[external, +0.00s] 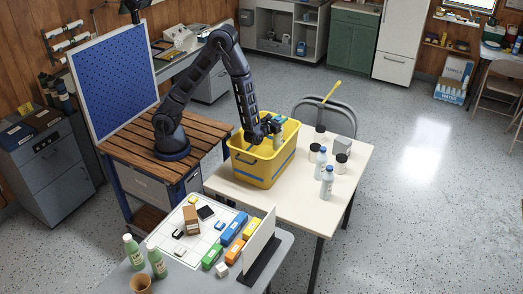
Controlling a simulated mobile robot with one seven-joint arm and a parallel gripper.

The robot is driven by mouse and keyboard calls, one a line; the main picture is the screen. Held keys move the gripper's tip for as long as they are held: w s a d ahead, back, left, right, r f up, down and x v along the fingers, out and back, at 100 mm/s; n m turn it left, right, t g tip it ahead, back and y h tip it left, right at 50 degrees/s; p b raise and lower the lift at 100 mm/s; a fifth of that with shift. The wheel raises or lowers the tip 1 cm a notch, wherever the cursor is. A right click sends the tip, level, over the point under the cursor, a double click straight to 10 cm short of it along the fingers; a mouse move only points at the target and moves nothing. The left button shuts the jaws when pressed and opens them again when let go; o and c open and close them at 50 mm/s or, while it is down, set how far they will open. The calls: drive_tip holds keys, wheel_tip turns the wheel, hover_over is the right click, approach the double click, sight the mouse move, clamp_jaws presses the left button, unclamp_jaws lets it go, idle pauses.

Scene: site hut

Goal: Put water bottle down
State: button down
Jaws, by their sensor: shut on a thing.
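My gripper (269,127) is over the right part of a yellow tub (258,171) on the white table. It is shut on what looks like a water bottle (278,131), pale with a blue top. The bottle is small in the picture and partly hidden by the gripper and the tub's rim. I cannot tell whether its base touches anything. Two more water bottles with blue caps stand upright on the table to the right, one behind (321,162) and one in front (327,184).
Dark-lidded jars (341,163) and a grey box (343,148) stand near the bottles on the white table (289,208). The table's front part is clear. A chair (328,108) stands behind. A front table holds green bottles (157,261), a cup and coloured blocks (234,229).

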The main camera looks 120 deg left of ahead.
sight(277, 119)
wheel_tip(277, 119, down, 6)
drive_tip(key=shift+f, duration=0.2)
idle(0.5)
drive_tip(key=shift+f, duration=0.1)
drive_tip(key=c, duration=1.1)
unclamp_jaws()
drive_tip(key=shift+o, duration=0.2)
drive_tip(key=d+r, duration=0.2)
drive_tip(key=r, duration=0.1)
drive_tip(key=d+r, duration=0.1)
drive_tip(key=r, duration=0.1)
drive_tip(key=shift+s+r, duration=0.1)
drive_tip(key=shift+s, duration=0.25)
drive_tip(key=shift+r, duration=1)
